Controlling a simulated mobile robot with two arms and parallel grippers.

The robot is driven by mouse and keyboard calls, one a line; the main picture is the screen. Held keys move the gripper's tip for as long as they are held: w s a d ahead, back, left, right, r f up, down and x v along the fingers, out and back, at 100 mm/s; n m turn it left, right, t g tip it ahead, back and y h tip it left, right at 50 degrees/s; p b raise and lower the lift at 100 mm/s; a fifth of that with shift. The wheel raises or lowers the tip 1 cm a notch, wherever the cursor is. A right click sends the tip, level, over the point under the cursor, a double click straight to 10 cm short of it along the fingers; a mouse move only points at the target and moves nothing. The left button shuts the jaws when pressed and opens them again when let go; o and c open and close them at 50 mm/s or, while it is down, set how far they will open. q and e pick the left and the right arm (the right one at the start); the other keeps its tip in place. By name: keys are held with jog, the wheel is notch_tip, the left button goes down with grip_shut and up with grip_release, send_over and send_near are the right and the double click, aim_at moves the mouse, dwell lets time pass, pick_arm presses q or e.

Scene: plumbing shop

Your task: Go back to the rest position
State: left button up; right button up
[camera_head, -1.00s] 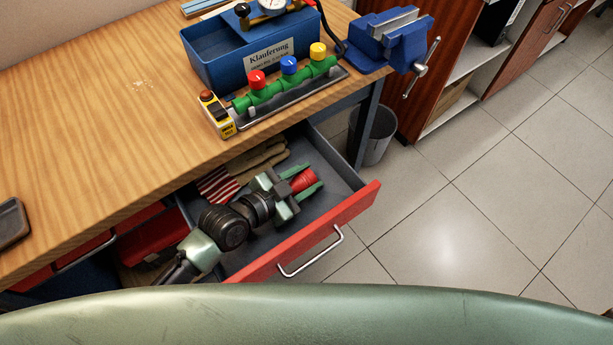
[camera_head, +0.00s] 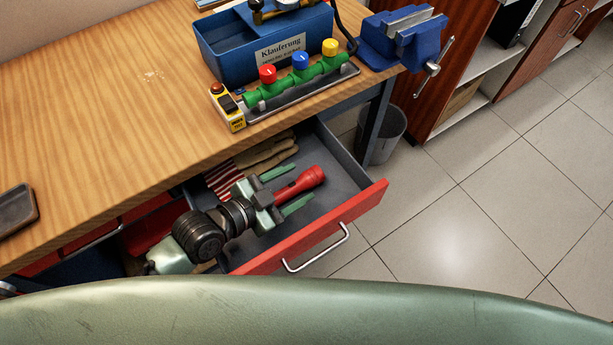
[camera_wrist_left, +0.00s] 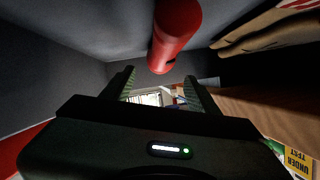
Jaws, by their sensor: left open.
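My left gripper (camera_head: 298,186) is open, its two green fingers apart, over the open drawer (camera_head: 346,188) of the workbench. A red flashlight (camera_head: 313,176) shows between and beyond the fingers, its wide end towards the drawer's right side. In the left wrist view the flashlight (camera_wrist_left: 177,30) is at the top, beyond the open fingers, and no finger is seen to grip it. My right gripper is not in view.
Gloves (camera_head: 266,155) and a red-striped item (camera_head: 222,180) lie in the drawer. On the bench stand a blue box (camera_head: 222,52), a green valve manifold (camera_head: 300,80), a yellow device (camera_head: 228,108) and a blue vise (camera_head: 400,40). A bin (camera_head: 383,135) stands beyond the drawer; the floor right is clear.

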pick_arm(q)
jog(key=shift+s+a+r, duration=0.25)
jog(key=shift+s+a, duration=0.05)
jog(key=shift+s, duration=0.05)
dwell(0.3)
